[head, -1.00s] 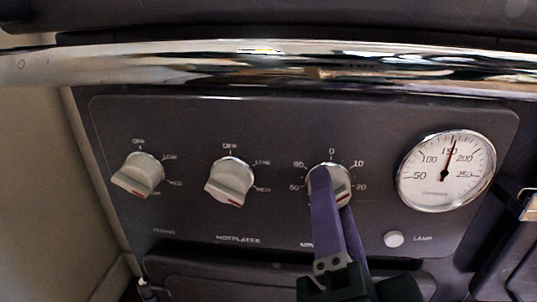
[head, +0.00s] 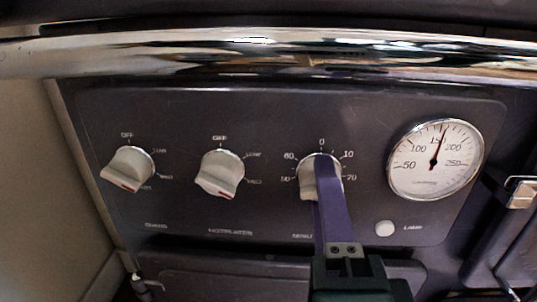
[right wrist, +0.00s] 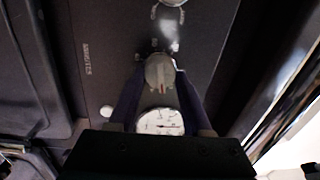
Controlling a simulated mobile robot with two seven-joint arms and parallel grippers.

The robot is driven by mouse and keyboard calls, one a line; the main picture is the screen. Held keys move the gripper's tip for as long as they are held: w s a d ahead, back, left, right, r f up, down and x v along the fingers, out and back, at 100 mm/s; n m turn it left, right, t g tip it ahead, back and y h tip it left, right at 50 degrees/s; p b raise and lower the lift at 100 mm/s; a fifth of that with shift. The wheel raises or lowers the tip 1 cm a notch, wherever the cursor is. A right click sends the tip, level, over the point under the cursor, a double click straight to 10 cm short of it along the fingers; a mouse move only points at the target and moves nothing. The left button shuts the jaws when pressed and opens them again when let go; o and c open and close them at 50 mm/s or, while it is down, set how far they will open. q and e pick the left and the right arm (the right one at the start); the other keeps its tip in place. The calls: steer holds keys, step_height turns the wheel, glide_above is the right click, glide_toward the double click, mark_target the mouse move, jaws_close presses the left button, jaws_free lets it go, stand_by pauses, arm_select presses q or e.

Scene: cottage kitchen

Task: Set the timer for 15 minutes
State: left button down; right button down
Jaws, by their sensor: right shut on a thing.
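The timer knob (head: 307,181) is a pale knob on the dark stove panel, with minute numbers around it. My right gripper (head: 322,178) comes from below and is shut on the knob. One purple finger covers its right part in the head view. In the right wrist view the knob (right wrist: 159,69) sits between the two purple fingers of my right gripper (right wrist: 159,84). Its red mark points towards the round gauge there. The exact number it points at is hidden in the head view. My left gripper is not in view.
Two similar knobs (head: 128,168) (head: 220,173) are to the left on the panel. The temperature gauge (head: 435,160) and a round lamp button (head: 384,228) are to the right. A chrome rail (head: 250,52) runs across above the panel.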

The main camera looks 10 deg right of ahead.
steer(key=shift+c, duration=1.7)
jaws_free()
steer(key=shift+s, duration=0.1)
steer(key=p+v, duration=0.1)
steer(key=v, duration=0.8)
steer(key=shift+s, duration=0.35)
steer(key=shift+a, duration=0.1)
